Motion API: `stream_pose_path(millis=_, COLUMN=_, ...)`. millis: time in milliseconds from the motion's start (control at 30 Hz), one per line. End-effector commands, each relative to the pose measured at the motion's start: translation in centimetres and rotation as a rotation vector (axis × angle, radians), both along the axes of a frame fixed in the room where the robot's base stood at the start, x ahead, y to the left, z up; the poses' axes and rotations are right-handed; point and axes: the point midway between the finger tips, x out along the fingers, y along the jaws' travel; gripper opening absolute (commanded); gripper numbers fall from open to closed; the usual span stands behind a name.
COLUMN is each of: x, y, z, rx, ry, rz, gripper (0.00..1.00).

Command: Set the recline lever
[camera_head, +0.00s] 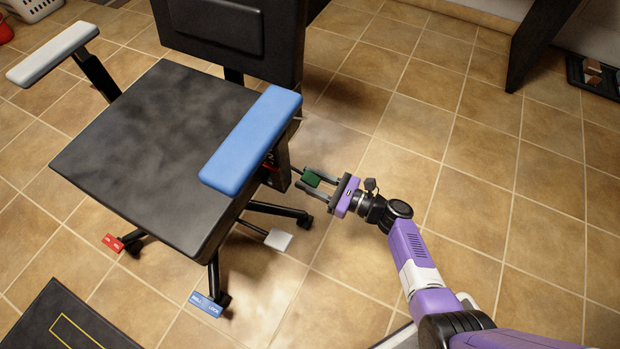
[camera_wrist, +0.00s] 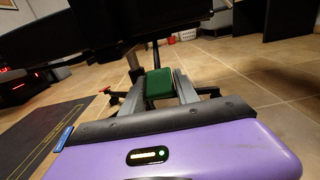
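The office chair (camera_head: 160,130) has a black seat and stands left of my gripper. A green lever paddle (camera_head: 311,180) sticks out from under the seat on the right, beside the blue armrest (camera_head: 250,140). My gripper (camera_head: 302,178) has two dark fingers spread apart, with the green paddle between them. In the head view the paddle lies close to the upper finger, with a gap to the lower one. The wrist view also shows the green paddle (camera_wrist: 159,84) between the fingers; contact is unclear there. The lever's inner end is hidden under the armrest.
A white paddle (camera_head: 278,240) on a rod sits lower under the seat. A red tag (camera_head: 113,243) and a blue tag (camera_head: 206,304) are near the chair's feet. A black mat (camera_head: 60,325) lies front left. Tiled floor is clear at right.

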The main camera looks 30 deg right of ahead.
Motion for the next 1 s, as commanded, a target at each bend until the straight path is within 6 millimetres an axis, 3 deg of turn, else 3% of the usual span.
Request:
stream_pose_path(millis=367, x=-0.2, y=-0.2, z=0.2, rx=0.002, ry=-0.002, rz=0.0, gripper=0.42)
stream_pose_path(millis=800, x=-5.3, y=-3.9, z=0.2, rx=0.002, ry=-0.001, rz=-0.002, gripper=0.42)
stream_pose_path(millis=1000, x=-6.3, y=-4.5, z=0.1, rx=0.001, ry=-0.002, rz=0.001, gripper=0.42)
